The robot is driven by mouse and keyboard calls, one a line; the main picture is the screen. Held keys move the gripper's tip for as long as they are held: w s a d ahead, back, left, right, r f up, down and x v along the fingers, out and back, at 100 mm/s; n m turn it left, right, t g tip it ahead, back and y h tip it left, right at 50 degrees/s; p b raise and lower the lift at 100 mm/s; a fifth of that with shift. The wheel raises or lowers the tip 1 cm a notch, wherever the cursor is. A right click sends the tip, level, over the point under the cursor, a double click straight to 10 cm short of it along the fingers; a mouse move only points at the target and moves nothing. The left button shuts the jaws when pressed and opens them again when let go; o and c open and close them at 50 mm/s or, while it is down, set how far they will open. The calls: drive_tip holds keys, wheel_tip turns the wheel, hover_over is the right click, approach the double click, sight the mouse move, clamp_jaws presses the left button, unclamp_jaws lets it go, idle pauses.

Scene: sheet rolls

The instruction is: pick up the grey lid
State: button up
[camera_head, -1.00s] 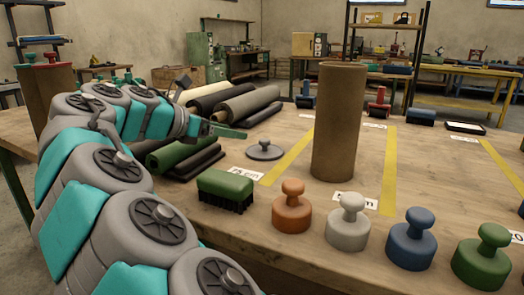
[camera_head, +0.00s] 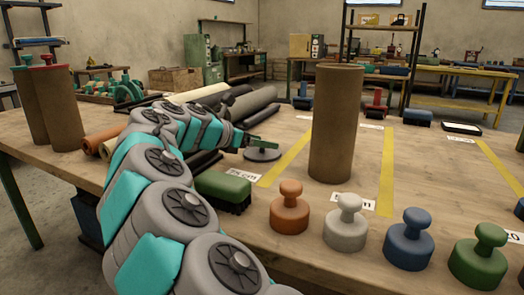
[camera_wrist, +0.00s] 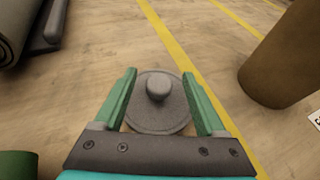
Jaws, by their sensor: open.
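The grey lid (camera_head: 263,154) is a flat disc with a round knob, lying on the wooden table left of the brown tube. In the wrist view the lid (camera_wrist: 158,101) lies between and just beyond the two green fingers, with its knob near the middle of the gap. My gripper (camera_wrist: 160,100) is open and empty. In the head view my gripper (camera_head: 262,143) is at the lid and partly covers its knob. I cannot tell the exact height of the fingers above the lid.
A tall brown tube (camera_head: 336,125) stands right of the lid. A green brush (camera_head: 222,188) lies in front. Rolled sheets (camera_head: 252,103) lie behind and left. Orange (camera_head: 289,212), grey-white (camera_head: 346,225), blue (camera_head: 409,242) and green (camera_head: 478,262) knobbed weights line the front edge.

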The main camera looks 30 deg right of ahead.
drive_tip(key=shift+w+d+f, duration=0.1)
drive_tip(key=shift+d, duration=0.2)
drive_tip(key=shift+c, duration=0.2)
clamp_jaws()
